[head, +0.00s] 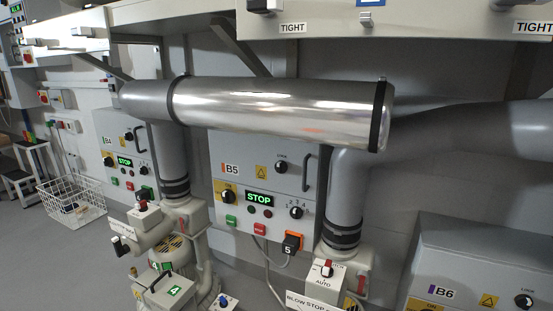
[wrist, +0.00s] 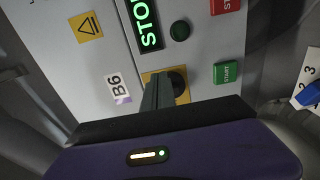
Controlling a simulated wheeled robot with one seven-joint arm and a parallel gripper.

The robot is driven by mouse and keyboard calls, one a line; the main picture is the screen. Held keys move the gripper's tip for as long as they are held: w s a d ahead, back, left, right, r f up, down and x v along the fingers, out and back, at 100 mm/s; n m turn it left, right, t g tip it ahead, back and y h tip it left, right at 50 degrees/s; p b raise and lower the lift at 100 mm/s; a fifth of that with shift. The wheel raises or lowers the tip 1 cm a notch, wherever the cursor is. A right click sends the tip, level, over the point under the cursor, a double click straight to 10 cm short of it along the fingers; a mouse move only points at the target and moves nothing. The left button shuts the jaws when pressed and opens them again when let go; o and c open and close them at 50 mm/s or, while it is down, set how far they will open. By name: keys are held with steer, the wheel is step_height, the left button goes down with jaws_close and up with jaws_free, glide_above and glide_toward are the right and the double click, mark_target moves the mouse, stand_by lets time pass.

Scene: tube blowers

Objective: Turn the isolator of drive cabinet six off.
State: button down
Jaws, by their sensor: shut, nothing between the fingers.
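Drive cabinet six, labelled B6, (head: 470,250) stands at the lower right of the head view, cut off by the bottom edge. Its face (wrist: 190,55) fills much of the wrist view, turned on its side. The isolator (wrist: 180,82) is a dark round knob on a yellow plate beside the B6 label. My gripper (wrist: 157,92) is shut and empty, its dark fingers in front of the plate, covering part of plate and knob. I cannot tell whether they touch, nor read the knob's position. In the head view only the plate's top (head: 425,303) shows, and my gripper is not seen.
On B6 the green STOP display (wrist: 148,22), the START button (wrist: 228,73) and the red stop button (wrist: 227,5) are close by. Cabinet B5 (head: 262,165) and cabinet B4 (head: 112,140) stand to the left. A big metal pipe (head: 280,108) crosses in front.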

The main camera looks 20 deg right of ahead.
steer(key=p+v, duration=0.1)
steer(key=v, duration=0.3)
steer(key=shift+s+a+p, duration=0.1)
steer(key=shift+p, duration=0.25)
